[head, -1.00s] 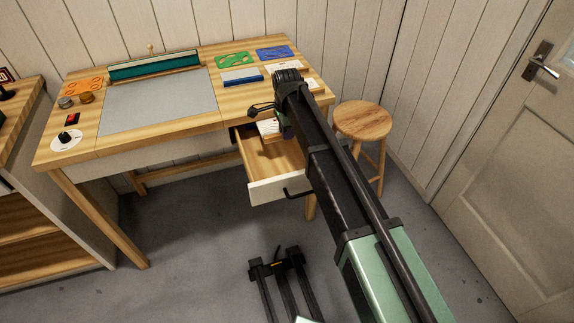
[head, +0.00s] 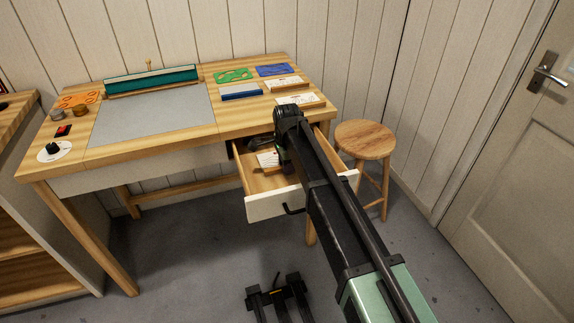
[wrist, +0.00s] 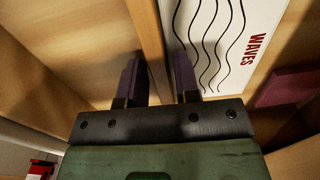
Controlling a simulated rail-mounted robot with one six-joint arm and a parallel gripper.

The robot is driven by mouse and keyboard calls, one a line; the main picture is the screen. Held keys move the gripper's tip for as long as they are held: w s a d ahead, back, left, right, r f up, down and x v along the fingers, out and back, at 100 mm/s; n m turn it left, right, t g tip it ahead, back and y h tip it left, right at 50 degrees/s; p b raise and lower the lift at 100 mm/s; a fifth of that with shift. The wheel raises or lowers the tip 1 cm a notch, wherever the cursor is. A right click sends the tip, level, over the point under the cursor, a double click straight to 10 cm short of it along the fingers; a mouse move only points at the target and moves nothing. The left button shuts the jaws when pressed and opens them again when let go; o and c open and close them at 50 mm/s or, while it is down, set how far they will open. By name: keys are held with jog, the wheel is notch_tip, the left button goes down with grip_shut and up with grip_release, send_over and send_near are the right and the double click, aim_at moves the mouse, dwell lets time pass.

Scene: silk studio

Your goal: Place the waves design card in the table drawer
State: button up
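The waves design card (wrist: 222,42), white with black wavy lines and red WAVES lettering, shows in the wrist view beyond and right of my gripper (wrist: 158,75). In the head view a white card with red marks (head: 267,159) lies inside the open table drawer (head: 275,206). My gripper is low over the drawer in the head view, its fingers mostly hidden by the arm. In the wrist view its two purple fingers stand apart, with a wooden strip (wrist: 150,30) showing between them. The right finger overlaps the card's left edge; I cannot tell whether it touches.
The table top (head: 115,140) holds a grey mat (head: 155,112), a green card (head: 235,75), a blue card (head: 273,70) and more white cards (head: 300,100). A round stool (head: 364,139) stands close right of the drawer. A maroon piece (wrist: 290,87) lies right of the card.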

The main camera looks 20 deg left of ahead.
jog(key=shift+o, duration=0.8)
jog(key=shift+r, duration=0.1)
notch_tip(320, 180, up, 12)
jog(key=p, duration=1.2)
jog(key=s+d+n, duration=0.2)
jog(key=s+d, duration=0.1)
jog(key=d, duration=0.9)
jog(key=s+d+n, duration=0.3)
jog(key=s+d, duration=0.1)
jog(key=d, duration=0.8)
jog(key=s+d+n, duration=0.5)
jog(key=s+d, duration=0.7)
jog(key=d, duration=0.5)
